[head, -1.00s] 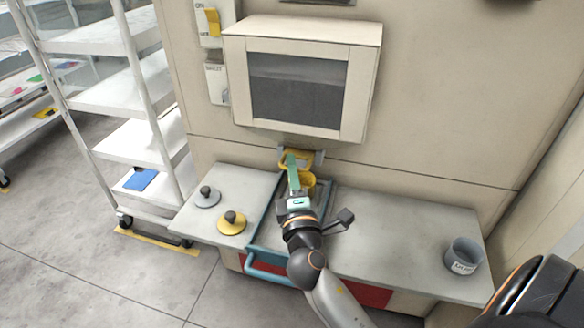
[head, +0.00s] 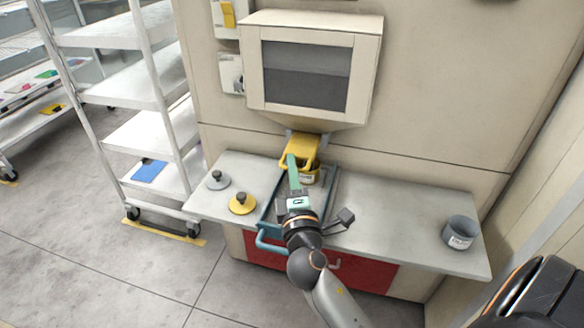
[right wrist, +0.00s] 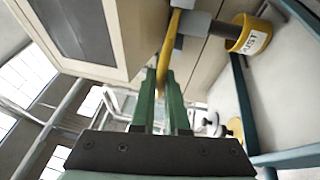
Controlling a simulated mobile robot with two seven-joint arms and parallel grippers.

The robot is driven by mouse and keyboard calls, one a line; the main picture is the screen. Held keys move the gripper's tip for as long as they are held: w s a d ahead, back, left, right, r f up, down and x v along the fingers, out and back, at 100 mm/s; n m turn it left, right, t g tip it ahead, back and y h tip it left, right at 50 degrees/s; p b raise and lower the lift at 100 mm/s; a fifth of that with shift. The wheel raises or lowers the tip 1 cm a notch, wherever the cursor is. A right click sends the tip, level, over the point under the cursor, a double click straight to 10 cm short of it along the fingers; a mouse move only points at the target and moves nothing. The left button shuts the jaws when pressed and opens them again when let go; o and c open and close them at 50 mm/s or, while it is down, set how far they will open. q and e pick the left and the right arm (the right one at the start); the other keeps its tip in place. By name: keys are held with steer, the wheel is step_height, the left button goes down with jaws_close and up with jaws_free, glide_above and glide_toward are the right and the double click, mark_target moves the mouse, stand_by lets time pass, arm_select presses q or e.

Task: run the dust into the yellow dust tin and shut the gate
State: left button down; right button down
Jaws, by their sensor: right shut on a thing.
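The dust hopper (head: 310,30) on the wall has a window (head: 308,85) with dark grey dust behind it. Below it the yellow gate (head: 303,147) sticks out towards me. My right gripper (head: 292,165) is shut on the gate's yellow handle bar, which also shows between the green fingers in the right wrist view (right wrist: 165,70). The yellow dust tin (head: 311,176) stands under the outlet, partly hidden by gate and gripper. In the right wrist view a dark grey column (right wrist: 205,26) reaches from the outlet to the mouth of the labelled tin (right wrist: 250,38). My left gripper is out of view.
A blue-framed tray (head: 268,215) lies under the tin. Left of it are a grey lid (head: 217,181) and a yellow lid (head: 242,204). A grey tin (head: 460,234) stands at the counter's right end. The counter (head: 400,215) between is clear.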

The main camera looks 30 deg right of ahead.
steer(key=c, duration=0.9)
jaws_free()
